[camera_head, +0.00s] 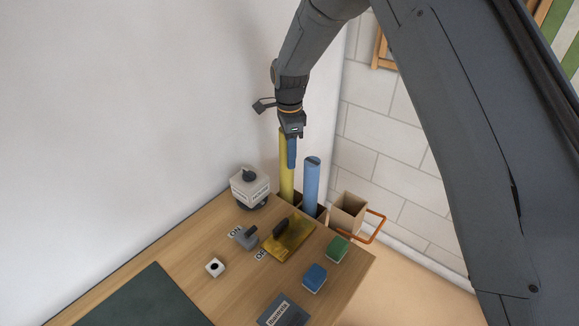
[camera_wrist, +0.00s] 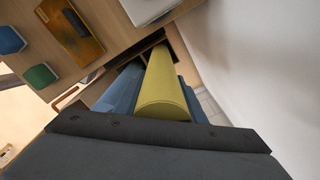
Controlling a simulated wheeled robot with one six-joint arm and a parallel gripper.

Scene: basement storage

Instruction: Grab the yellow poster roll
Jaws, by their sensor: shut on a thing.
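The yellow poster roll (camera_head: 286,180) stands upright in a holder behind the far edge of the wooden table in the head view. In the wrist view the yellow roll (camera_wrist: 163,88) runs away from the gripper into a dark opening. My gripper (camera_head: 291,150) is at the top of the yellow roll, shut on it, with one blue-grey finger showing in front of it. A blue roll (camera_head: 311,184) stands just right of it, apart from the gripper; it also shows in the wrist view (camera_wrist: 121,92).
A wooden table (camera_head: 212,243) carries a white-and-dark device (camera_head: 250,187), a yellow plate with a dark handle (camera_head: 289,238), a blue block (camera_head: 314,278) and a green block (camera_head: 337,248). An open bin (camera_head: 347,214) with an orange handle is right of the rolls. Walls stand close behind.

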